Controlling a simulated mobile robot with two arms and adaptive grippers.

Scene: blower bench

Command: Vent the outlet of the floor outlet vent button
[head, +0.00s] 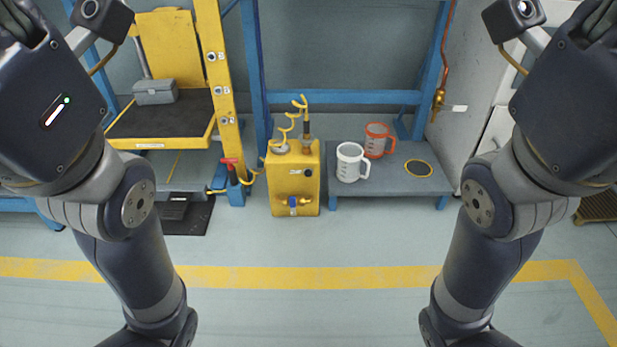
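I cannot tell for sure which part is the floor outlet vent button. A yellow box unit (282,178) stands on the floor at the centre, with a coiled yellow hose (291,121) on top. Its front has a small dark round part (308,172) and a brass-coloured fitting with a blue part (293,202) low down. Left of it, a red-topped fitting (230,162) sits by the foot of the blue frame, with yellow piping near the floor. Both my arms show at the sides, apart from these things. No fingers of either gripper show.
A low grey bench (388,187) at right of the unit holds a white jug (349,163) and a red jug (376,140). A yellow platform cart (160,138) with a grey box (155,92) stands at left. A copper pipe (444,55) runs down the right wall. The front floor is clear.

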